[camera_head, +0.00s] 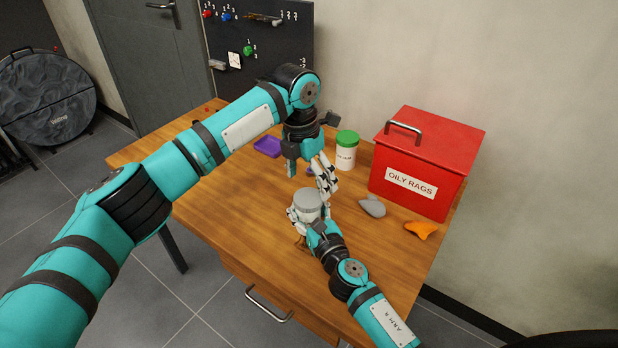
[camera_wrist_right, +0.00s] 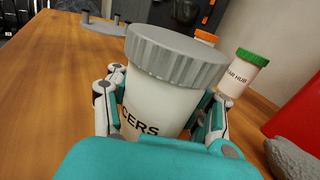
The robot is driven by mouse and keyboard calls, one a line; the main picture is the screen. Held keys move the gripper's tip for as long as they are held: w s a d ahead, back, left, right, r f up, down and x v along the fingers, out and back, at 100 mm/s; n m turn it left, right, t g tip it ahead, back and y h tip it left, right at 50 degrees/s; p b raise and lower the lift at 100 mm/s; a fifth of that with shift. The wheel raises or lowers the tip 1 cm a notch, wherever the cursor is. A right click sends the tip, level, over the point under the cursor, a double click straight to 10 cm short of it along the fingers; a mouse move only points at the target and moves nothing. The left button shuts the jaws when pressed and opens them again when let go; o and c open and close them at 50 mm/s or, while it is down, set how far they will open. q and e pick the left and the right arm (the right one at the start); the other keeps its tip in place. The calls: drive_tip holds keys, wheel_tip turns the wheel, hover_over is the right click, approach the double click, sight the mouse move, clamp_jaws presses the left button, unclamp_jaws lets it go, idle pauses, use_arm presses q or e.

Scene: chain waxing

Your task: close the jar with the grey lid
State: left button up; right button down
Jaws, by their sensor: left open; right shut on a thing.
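A white jar (camera_wrist_right: 158,102) with dark lettering stands between the fingers of my right gripper (camera_head: 307,215), which is shut on its sides. The grey ribbed lid (camera_wrist_right: 176,55) sits on top of the jar; whether it is screwed tight cannot be told. In the head view the grey lid (camera_head: 307,199) is seen from above, and the fingers hide much of the jar. My left gripper (camera_head: 327,180) is open and empty, just behind and right of the lid. It appears apart from the lid and does not show in the right wrist view.
A green-lidded jar (camera_head: 346,150) stands behind, beside a red oily-rags box (camera_head: 418,165). A grey rag (camera_head: 372,206) and an orange rag (camera_head: 420,229) lie at right. A purple tray (camera_head: 268,147) is at the back. An orange-lidded container (camera_wrist_right: 206,38) shows in the wrist view. The wooden table's left front (camera_head: 225,215) is clear.

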use_arm(q)
drive_tip(key=n, duration=0.5)
drive_tip(key=shift+r+n, duration=0.25)
drive_tip(key=shift+n, duration=0.15)
drive_tip(key=n, duration=0.7)
drive_tip(key=shift+r, duration=0.25)
drive_tip(key=n, duration=0.7)
drive_tip(key=shift+r, duration=0.3)
drive_tip(key=n, duration=0.7)
drive_tip(key=shift+s+r+y, duration=0.1)
drive_tip(key=shift+r+y, duration=0.15)
drive_tip(key=shift+y, duration=0.05)
drive_tip(key=n, duration=0.5)
drive_tip(key=shift+r, duration=0.2)
drive_tip(key=n, duration=0.4)
drive_tip(key=shift+a+r+n, duration=0.1)
drive_tip(key=shift+r+n, duration=0.05)
drive_tip(key=shift+n, duration=0.25)
drive_tip(key=n, duration=0.4)
drive_tip(key=shift+s+r, duration=0.1)
drive_tip(key=shift+r, duration=0.1)
drive_tip(key=n, duration=0.5)
drive_tip(key=shift+r+y, duration=0.15)
drive_tip(key=shift+y, duration=0.15)
